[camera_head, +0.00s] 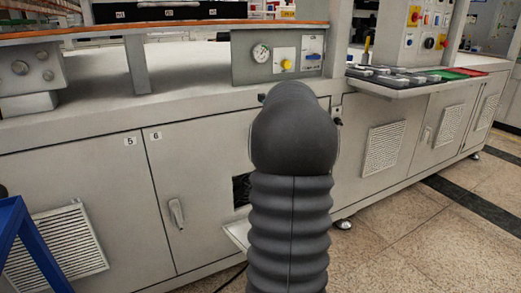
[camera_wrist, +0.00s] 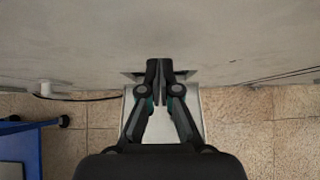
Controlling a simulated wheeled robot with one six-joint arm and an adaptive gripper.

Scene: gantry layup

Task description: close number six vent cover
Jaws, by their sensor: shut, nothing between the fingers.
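The number six vent cover (camera_head: 236,234) is a pale panel that sticks out, swung down, below a dark opening (camera_head: 241,190) in the cabinet front. My arm hides most of it in the head view. In the wrist view the pale cover (camera_wrist: 208,112) shows below and beside my gripper. My gripper (camera_wrist: 160,72) is shut and empty, with its fingertips in front of the dark opening, above the cover. I cannot tell whether the fingers touch anything. In the head view my gripper is hidden behind my arm.
A louvred vent (camera_head: 58,245) and a blue frame (camera_head: 27,245) stand at lower left. A dark cable (camera_wrist: 80,98) runs along the floor. Tiled floor (camera_head: 410,240) at right is clear.

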